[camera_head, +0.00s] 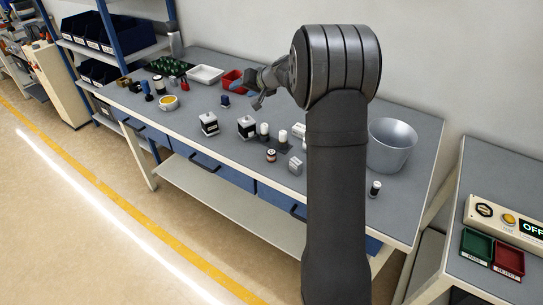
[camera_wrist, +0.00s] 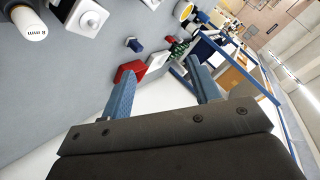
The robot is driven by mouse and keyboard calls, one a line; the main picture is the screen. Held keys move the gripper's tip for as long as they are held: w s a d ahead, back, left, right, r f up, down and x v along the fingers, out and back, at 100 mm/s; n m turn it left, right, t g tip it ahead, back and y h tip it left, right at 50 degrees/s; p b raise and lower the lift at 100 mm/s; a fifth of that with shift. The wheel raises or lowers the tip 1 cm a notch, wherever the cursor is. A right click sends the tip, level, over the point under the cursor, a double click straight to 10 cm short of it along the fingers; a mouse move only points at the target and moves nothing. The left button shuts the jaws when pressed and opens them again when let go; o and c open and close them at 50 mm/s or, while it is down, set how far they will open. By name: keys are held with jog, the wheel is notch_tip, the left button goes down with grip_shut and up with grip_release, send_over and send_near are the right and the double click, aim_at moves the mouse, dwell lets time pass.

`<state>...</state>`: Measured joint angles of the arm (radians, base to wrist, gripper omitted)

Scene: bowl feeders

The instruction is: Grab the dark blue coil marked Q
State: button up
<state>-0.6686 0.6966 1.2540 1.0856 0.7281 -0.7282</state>
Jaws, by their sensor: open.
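A small dark blue piece (camera_head: 225,101) stands on the grey workbench (camera_head: 200,150), left of my gripper in the head view. It is probably the coil, but no letter Q is legible. In the wrist view a small dark blue piece (camera_wrist: 134,45) lies beyond the left fingertip, near the red tray (camera_wrist: 130,72). My gripper (camera_head: 248,94) is open and empty above the bench, close to the red tray (camera_head: 231,79) in the head view. Its two blue fingers (camera_wrist: 165,72) are spread wide in the wrist view, with nothing held between them.
Two black-and-white blocks (camera_head: 209,124) and several small cylinders (camera_head: 271,156) stand along the front. A grey bowl (camera_head: 392,146) stands right of my arm. A white tray (camera_head: 205,74), a green board (camera_head: 168,66) and a yellow-filled cup (camera_head: 168,103) lie to the left.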

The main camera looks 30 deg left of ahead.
jog(key=s+d+f+m+g+h, duration=0.1)
jog(key=s+m+g+h, duration=0.1)
jog(key=s+m, duration=0.1)
jog(key=m+h, duration=0.9)
jog(key=m, duration=0.4)
send_near(271, 152)
jog(key=shift+t, duration=0.4)
jog(key=f, duration=1)
jog(key=shift+s+f, duration=0.15)
jog(key=shift+s, duration=0.15)
jog(key=c, duration=1.1)
